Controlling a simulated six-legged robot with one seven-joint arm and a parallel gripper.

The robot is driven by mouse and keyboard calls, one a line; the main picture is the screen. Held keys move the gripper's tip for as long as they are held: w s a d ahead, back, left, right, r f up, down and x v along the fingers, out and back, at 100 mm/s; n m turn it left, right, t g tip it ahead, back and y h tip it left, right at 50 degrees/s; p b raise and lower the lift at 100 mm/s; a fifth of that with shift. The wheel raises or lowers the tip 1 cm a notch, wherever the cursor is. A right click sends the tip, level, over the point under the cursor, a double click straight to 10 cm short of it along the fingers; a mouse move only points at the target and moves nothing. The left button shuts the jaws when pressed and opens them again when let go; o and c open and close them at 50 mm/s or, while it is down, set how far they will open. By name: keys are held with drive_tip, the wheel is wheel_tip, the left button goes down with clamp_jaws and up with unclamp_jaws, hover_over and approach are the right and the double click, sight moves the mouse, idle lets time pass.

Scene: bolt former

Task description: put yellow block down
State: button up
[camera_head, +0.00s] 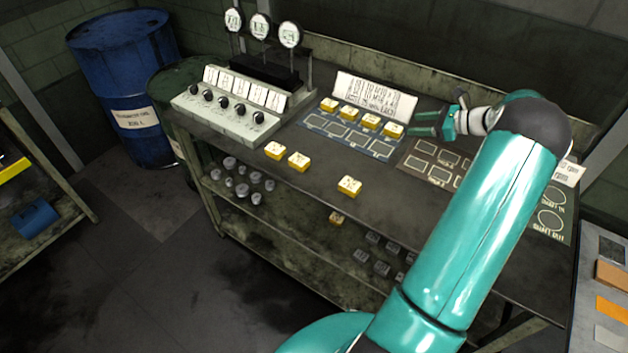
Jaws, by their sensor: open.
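Several yellow blocks with light tops show on the bench. A row of them stands on the blue mat (338,139), and the rightmost block (392,130) of that row is closest to my gripper. My gripper (425,124) is open, just right of that block, with its fingers pointing left. I cannot tell whether a finger touches it. Three more yellow blocks stand apart on the bare bench top (330,178): a left block (275,151), a middle block (299,162) and a front block (349,186).
A control box with knobs (228,115) and round gauges (260,27) stand at the back left. A white instruction sheet (375,95) is behind the block row. A brown mat (418,164) lies right of the blue mat. A lower shelf (300,245) holds small parts. Blue drum (120,70) stands left.

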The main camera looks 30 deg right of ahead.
drive_tip(key=a+r+n+g+h, duration=0.1)
drive_tip(key=a+r+n+g, duration=0.2)
drive_tip(key=a+r+n, duration=0.85)
drive_tip(key=a+r+n+g+h, duration=0.1)
drive_tip(key=a+r+n+g, duration=0.2)
drive_tip(key=a, duration=1.7)
drive_tip(key=s+a+r+n+h, duration=0.2)
drive_tip(key=s+a+n+h, duration=0.2)
drive_tip(key=s+a+n, duration=1)
drive_tip(key=s+a, duration=0.3)
drive_tip(key=s, duration=0.1)
drive_tip(key=shift+s+a+t+h, duration=0.3)
drive_tip(key=shift+s, duration=0.05)
drive_tip(key=shift+d+n, duration=0.1)
drive_tip(key=shift+n, duration=0.15)
